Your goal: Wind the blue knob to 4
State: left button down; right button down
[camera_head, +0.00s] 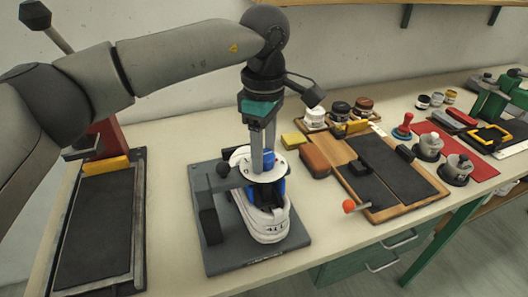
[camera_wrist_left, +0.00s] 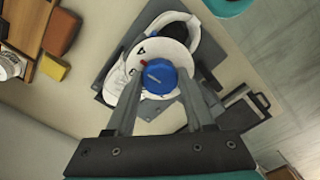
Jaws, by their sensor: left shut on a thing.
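The blue knob (camera_head: 267,158) sits on a white round dial plate (camera_head: 274,176) above a white shoe (camera_head: 262,220) on a grey stand. My left gripper (camera_head: 262,168) points down, with its fingers shut on the knob. Other numbers are hidden or unreadable. My right gripper is not seen.
The grey stand base (camera_head: 225,256) rests on the bench. A black-topped board (camera_head: 98,225) lies to its left. A yellow block (camera_head: 293,140), a brown block (camera_head: 315,160) and a wooden tray (camera_head: 410,208) are to its right. Bare bench shows in front of the tray.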

pick_arm(q)
jog(key=shift+r+m, duration=0.1)
jog(key=shift+m, duration=1.5)
jog(key=shift+c, duration=1.3)
grip_release()
notch_tip(320, 180, up, 15)
jog(key=p, duration=0.1)
jog(key=shift+p, duration=0.35)
